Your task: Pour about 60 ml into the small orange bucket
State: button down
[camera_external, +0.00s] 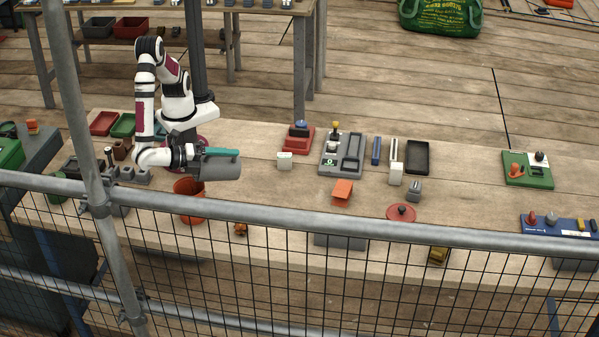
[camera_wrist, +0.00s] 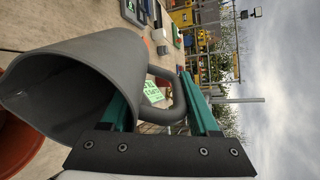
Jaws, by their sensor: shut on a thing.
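A grey jug (camera_external: 221,168) is held in the air at the left of the bench. My gripper (camera_external: 225,153), with teal fingers, is shut on its handle; the handle shows between the fingers in the wrist view (camera_wrist: 165,100). The jug (camera_wrist: 110,60) is strongly tipped, its open mouth and lip turned down toward the bucket. Its visible inside is plain grey; I cannot make out liquid or a stream. The small orange bucket (camera_external: 186,187) stands on the bench below and left of the jug. Its rim side (camera_wrist: 18,140) shows at the wrist view's left edge.
A scaffold rail (camera_external: 300,220) and mesh cross in front of the bench. Grey blocks (camera_external: 135,174) and coloured trays (camera_external: 105,123) stand left of the bucket.

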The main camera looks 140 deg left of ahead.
aim_at(237, 166)
jog(key=shift+d+r, duration=0.1)
jog(key=shift+d, duration=0.15)
dwell(0.3)
jog(key=shift+a, duration=0.25)
jog(key=shift+w+a+f+g+h, duration=0.15)
jog(key=shift+a+f+h, duration=0.25)
jog(key=shift+a+h, duration=0.15)
jog(key=shift+w+a+f+g+h, duration=0.1)
jog(key=shift+a+f+g+h, duration=0.05)
jog(key=shift+a+f+h, duration=0.35)
jog(key=shift+w+a+h, duration=0.1)
jog(key=shift+h, duration=0.75)
jog(key=shift+a+f+g+h, duration=0.2)
jog(key=shift+f+g+h, duration=0.1)
jog(key=shift+f+h, duration=0.4)
jog(key=shift+a+f, duration=0.1)
